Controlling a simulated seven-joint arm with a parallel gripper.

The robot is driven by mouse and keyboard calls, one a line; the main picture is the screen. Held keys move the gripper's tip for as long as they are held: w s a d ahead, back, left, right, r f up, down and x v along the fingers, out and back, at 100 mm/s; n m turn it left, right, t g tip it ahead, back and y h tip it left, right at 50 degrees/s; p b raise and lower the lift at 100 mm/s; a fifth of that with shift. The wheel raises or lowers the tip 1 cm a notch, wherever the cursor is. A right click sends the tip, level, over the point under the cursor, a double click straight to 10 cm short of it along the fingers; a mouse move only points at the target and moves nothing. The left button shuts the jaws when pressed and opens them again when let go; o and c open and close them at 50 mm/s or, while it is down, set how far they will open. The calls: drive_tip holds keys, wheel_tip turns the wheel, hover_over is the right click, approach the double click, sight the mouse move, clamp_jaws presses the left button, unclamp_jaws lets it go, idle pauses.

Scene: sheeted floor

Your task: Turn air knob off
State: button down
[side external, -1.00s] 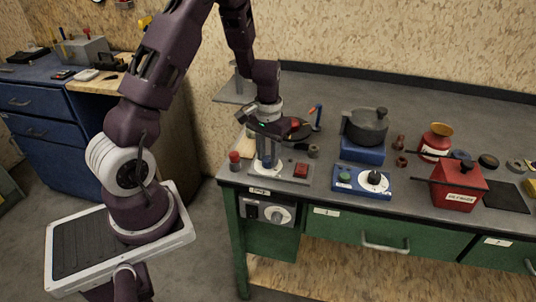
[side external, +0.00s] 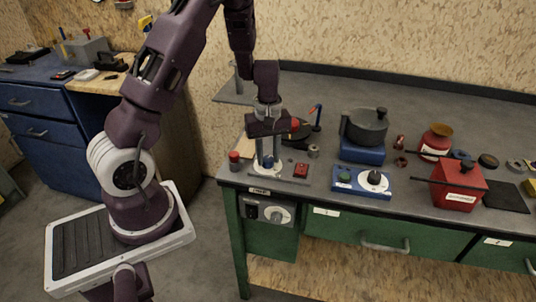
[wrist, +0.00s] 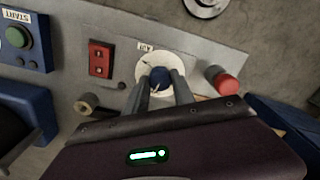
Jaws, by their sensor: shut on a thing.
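A small white label beside the dial is too small to read surely. In the side external view my gripper (side external: 267,160) points down at the panel's left part, and the knob is partly hidden between the fingers. Which way the knob's mark points is not clear.
A red rocker switch (wrist: 101,58) and a red button (wrist: 222,82) flank the dial. A blue box with a green button (side external: 344,178) and white dial stands to the right. A pot (side external: 366,128) is behind it. Another white dial (side external: 278,215) is on the bench front.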

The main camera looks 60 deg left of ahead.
sight(268, 158)
drive_tip(key=shift+w+n, duration=0.1)
drive_tip(key=shift+n, duration=0.8)
drive_tip(key=shift+r, duration=0.1)
drive_tip(key=c, duration=1.1)
unclamp_jaws()
drive_tip(key=shift+o, duration=0.2)
wheel_tip(268, 158, up, 7)
